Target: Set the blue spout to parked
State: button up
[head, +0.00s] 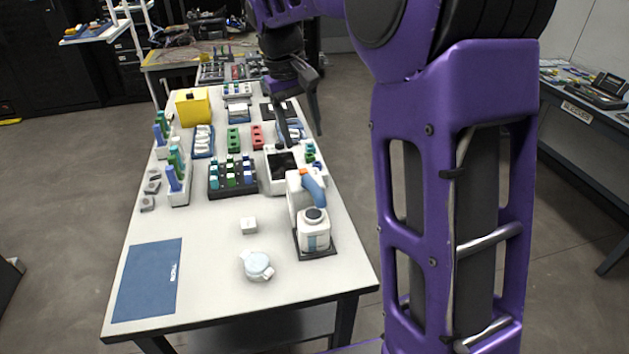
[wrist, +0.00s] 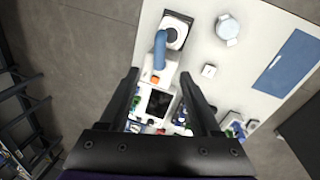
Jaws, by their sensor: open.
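The blue spout (head: 314,187) sits on top of a white dispenser (head: 293,196) near the right edge of the table. It points toward the front, over a white jar with a dark top (head: 315,232) on a dark base. In the wrist view the blue spout (wrist: 160,49) lies just beyond my fingertips, reaching to the white jar (wrist: 174,36). My gripper (head: 303,139) is open and empty above the table, behind the dispenser. In the wrist view my gripper (wrist: 160,75) has its fingers apart on both sides of the dispenser's rear part, touching nothing that I can see.
A white device with a dark screen (head: 283,163) stands behind the dispenser. A black rack (head: 213,190) of several vials is to its left. A small white cube (head: 249,225) and a pale round lidded piece (head: 257,266) lie in front. A blue mat (head: 147,281) lies front left.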

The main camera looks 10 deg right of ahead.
aim_at(316, 188)
jog(key=d+f, duration=0.1)
jog(key=f, duration=0.4)
jog(key=d+f+b, duration=0.1)
jog(key=f, duration=0.4)
jog(key=d+f+b, duration=0.1)
jog(key=f, duration=0.4)
jog(key=shift+w+f, duration=0.25)
jog(key=shift+f, duration=0.15)
grip_shut()
dwell(0.5)
